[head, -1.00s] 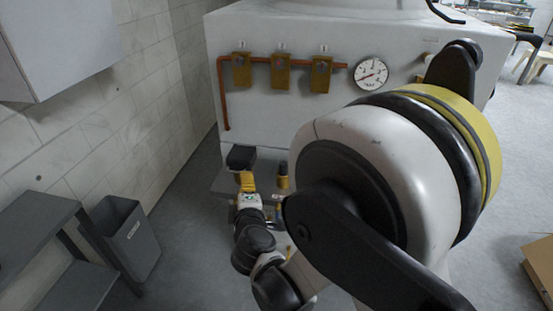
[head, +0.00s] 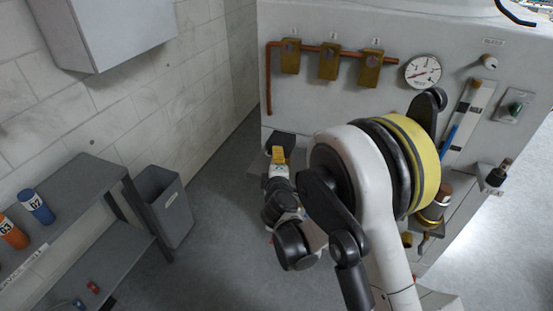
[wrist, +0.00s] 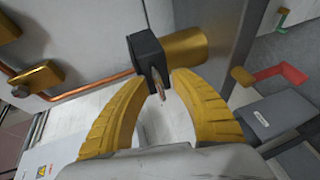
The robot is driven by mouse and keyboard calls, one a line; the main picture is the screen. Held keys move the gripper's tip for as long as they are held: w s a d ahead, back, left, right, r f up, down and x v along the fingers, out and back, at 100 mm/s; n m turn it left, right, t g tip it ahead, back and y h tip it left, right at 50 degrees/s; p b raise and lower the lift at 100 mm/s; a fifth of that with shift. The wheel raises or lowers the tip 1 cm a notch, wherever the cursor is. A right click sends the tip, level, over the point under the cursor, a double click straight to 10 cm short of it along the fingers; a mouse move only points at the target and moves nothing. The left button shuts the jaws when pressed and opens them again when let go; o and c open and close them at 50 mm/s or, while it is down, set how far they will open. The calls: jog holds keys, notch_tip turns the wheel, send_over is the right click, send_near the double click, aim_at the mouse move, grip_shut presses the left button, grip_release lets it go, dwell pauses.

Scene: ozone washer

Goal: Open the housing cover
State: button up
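A black block (wrist: 148,58) with a brass cylinder (wrist: 185,48) behind it sits low on the white machine; I cannot tell whether it is the housing cover. My gripper (wrist: 162,80) has two curved yellow fingers spread apart, with the block's lower end and a thin metal pin (wrist: 160,88) between the tips. Contact cannot be told. In the head view my gripper (head: 278,156) is at the machine's lower left, just below the black block (head: 285,140). My own arm hides much of the machine's lower front there.
The machine front carries several brass blocks (head: 329,62) on a copper pipe, a gauge (head: 423,72), and a brown and brass cylinder (head: 436,203) at right. A grey bin (head: 163,208) and a shelf (head: 75,200) with bottles stand left. Floor between bin and machine is clear.

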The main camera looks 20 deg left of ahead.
grip_shut()
jog(key=shift+r, duration=0.1)
